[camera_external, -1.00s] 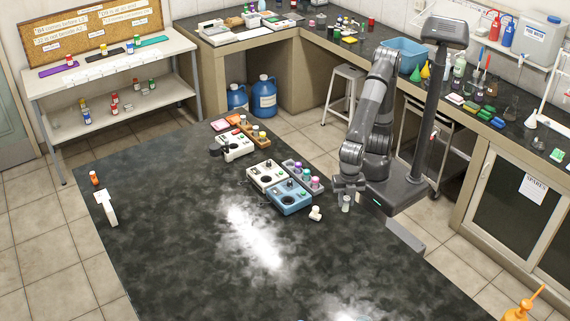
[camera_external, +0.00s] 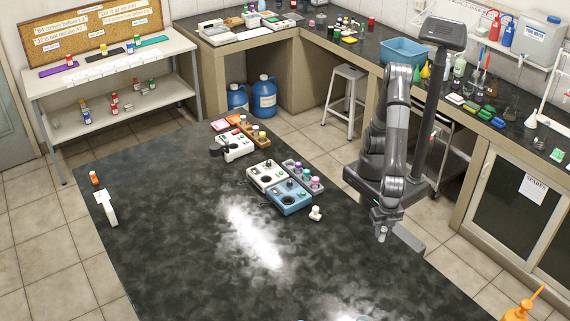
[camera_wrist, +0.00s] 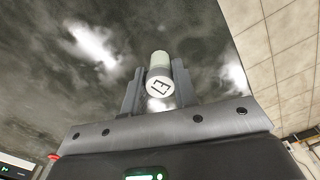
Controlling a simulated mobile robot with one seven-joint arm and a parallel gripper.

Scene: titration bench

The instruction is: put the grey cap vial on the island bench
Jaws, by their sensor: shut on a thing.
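The grey cap vial (camera_wrist: 160,76) is between the fingers of my gripper (camera_wrist: 158,88) in the wrist view, its cap with a dark mark facing the camera. My gripper (camera_external: 382,230) is shut on it. In the external view the vial (camera_external: 382,234) hangs below the gripper, over or beside the right edge of the dark island bench (camera_external: 180,235). I cannot tell how high the vial is above the bench top.
A white piece (camera_external: 315,213) lies on the bench left of my gripper. A blue device (camera_external: 289,198), a white device (camera_external: 265,176) and a vial rack (camera_external: 304,178) stand farther back. The bench's middle and front are mostly clear, with bright glare.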

